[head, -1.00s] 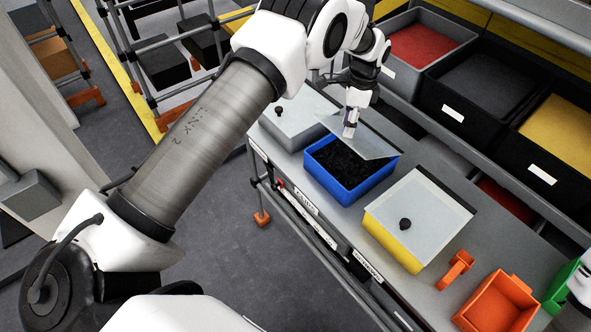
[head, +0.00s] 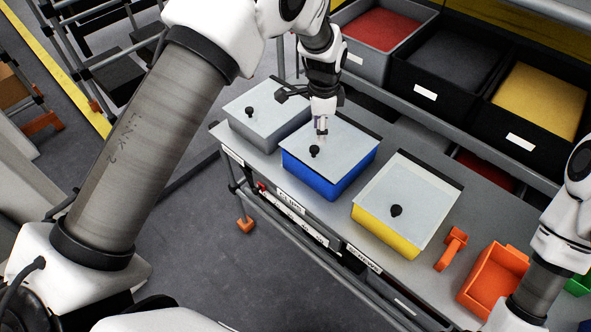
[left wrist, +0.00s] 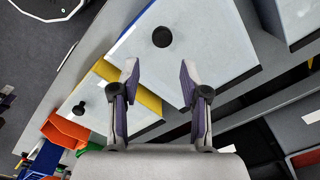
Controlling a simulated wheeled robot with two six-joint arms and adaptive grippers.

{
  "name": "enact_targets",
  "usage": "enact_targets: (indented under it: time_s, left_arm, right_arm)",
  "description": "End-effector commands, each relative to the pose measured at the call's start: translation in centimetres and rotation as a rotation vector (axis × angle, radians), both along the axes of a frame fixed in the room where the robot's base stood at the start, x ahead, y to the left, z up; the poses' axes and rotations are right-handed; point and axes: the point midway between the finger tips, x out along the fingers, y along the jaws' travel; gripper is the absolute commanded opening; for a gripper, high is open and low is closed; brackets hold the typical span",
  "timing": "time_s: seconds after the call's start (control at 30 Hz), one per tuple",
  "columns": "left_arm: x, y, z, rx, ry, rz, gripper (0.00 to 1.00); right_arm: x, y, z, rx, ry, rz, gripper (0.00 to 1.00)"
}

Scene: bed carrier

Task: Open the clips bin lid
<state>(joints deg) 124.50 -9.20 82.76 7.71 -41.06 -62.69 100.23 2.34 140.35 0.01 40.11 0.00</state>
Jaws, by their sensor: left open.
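The clips bin is the blue bin (head: 335,184) behind the CLIPS label (head: 291,200). Its pale lid (head: 342,153) lies flat over it, shut, with a black knob (head: 314,151) near the front. My left gripper (head: 321,136) is above this lid, just behind the knob. In the left wrist view my left gripper (left wrist: 159,75) is open, with nothing between its fingers. The knob (left wrist: 162,37) shows beyond the fingertips, not gripped. The right arm shows at the right edge, but its gripper is out of view.
A grey lidded bin (head: 290,126) stands to the left and a yellow lidded bin (head: 385,232) to the right. An orange clamp-like part (head: 451,249) and an orange tray (head: 492,277) lie farther right. Larger open bins (head: 461,88) fill the shelf behind.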

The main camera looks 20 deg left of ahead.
Motion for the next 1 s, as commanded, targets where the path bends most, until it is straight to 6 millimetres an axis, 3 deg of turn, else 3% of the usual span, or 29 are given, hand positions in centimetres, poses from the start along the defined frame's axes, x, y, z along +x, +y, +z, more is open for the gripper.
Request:
enact_targets:
  time_s: [0.03,0.4,0.6,1.0]
  left_arm:
    - [-1.0,0.5,-1.8,0.001,0.017,0.031,0.45]
    - [-5.3,2.8,-8.5,0.011,0.008,0.231,0.45]
    - [-6.4,3.3,-9.8,0.012,0.003,0.276,0.45]
    - [-6.4,3.3,-9.9,0.012,0.003,0.279,0.45]
  right_arm:
    - [0.0,0.0,0.1,0.0,0.0,0.001,0.4]
    - [0.0,0.0,-0.1,0.0,0.0,0.001,0.4]
    - [0.0,0.0,-0.1,0.0,0.0,0.001,0.4]
    - [0.0,0.0,-0.1,0.0,0.0,0.001,0.4]
